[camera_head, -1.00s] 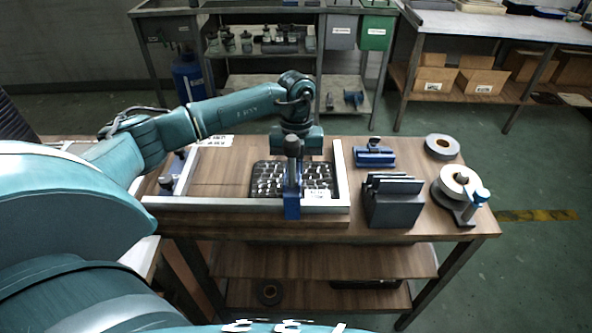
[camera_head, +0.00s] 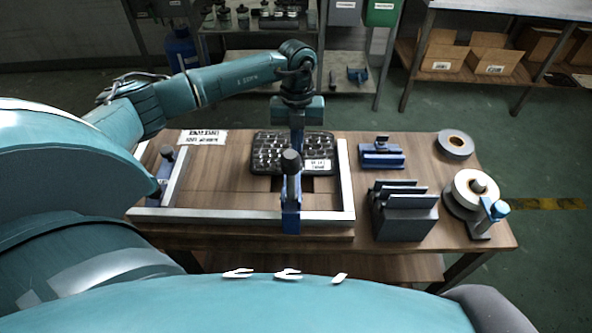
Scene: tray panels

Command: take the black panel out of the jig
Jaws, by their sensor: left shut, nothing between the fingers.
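The black panel (camera_head: 265,158), a dark tray-like plate with many small light-looking cells and a white label, lies flat at the open back side of the jig. The jig is a metal frame with a front bar (camera_head: 230,216), a left bar and a right bar (camera_head: 346,182). A wide gap separates the panel from the front bar. My left gripper (camera_head: 297,148) is shut and empty, pointing down over the panel's right part. Its tips are partly hidden behind a clamp, so contact is unclear. My right gripper is out of view.
A blue clamp with a black knob (camera_head: 291,200) stands on the front bar; another clamp (camera_head: 163,175) is at the left. Right of the jig are a slotted dark block (camera_head: 405,218), a blue fixture (camera_head: 381,157) and tape rolls (camera_head: 455,145). Bare wood lies inside the frame.

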